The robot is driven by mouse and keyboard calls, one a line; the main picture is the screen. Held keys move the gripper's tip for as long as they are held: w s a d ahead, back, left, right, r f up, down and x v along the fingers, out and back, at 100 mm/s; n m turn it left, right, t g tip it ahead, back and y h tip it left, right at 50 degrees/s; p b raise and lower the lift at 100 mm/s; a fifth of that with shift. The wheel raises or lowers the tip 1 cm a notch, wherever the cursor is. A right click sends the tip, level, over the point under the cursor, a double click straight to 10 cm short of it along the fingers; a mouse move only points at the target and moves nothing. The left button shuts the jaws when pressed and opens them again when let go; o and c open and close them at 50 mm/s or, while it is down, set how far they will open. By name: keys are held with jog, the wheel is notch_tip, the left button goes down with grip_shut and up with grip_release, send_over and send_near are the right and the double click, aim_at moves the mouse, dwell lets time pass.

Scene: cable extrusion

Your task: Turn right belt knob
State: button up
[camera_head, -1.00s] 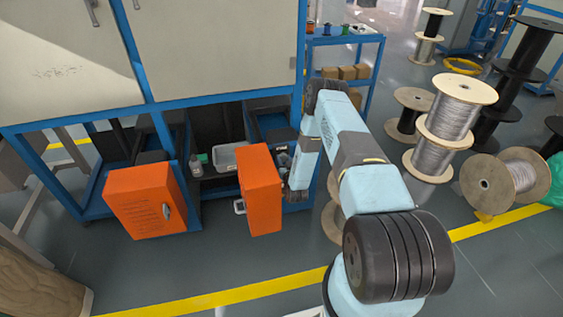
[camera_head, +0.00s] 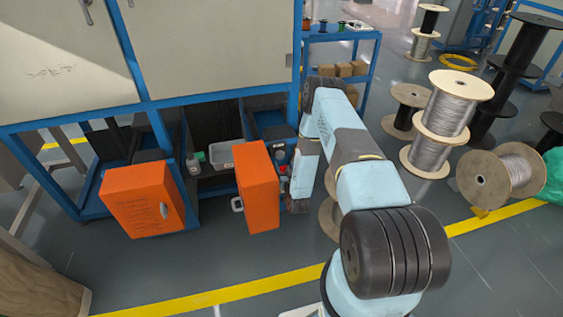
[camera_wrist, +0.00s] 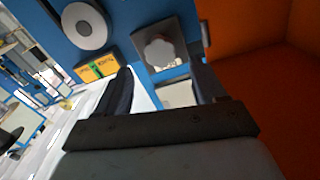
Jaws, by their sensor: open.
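In the wrist view, a pale grey lobed knob (camera_wrist: 160,53) sits on a dark square plate on a blue panel. It appears ahead of and between the two dark fingers of my gripper (camera_wrist: 160,71). The fingers are apart, with nothing between them, and a gap to the knob seems to remain. I cannot read any label that names it as the right belt knob. In the head view, my arm reaches down beside the right orange door (camera_head: 258,187); the fingertips and the knob are hidden there.
The orange door also fills the right of the wrist view (camera_wrist: 270,100), close to my gripper. Another orange door (camera_head: 143,200) and wire spools (camera_head: 445,115) stand apart.

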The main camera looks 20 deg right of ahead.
jog(key=s, duration=0.7)
dwell(0.4)
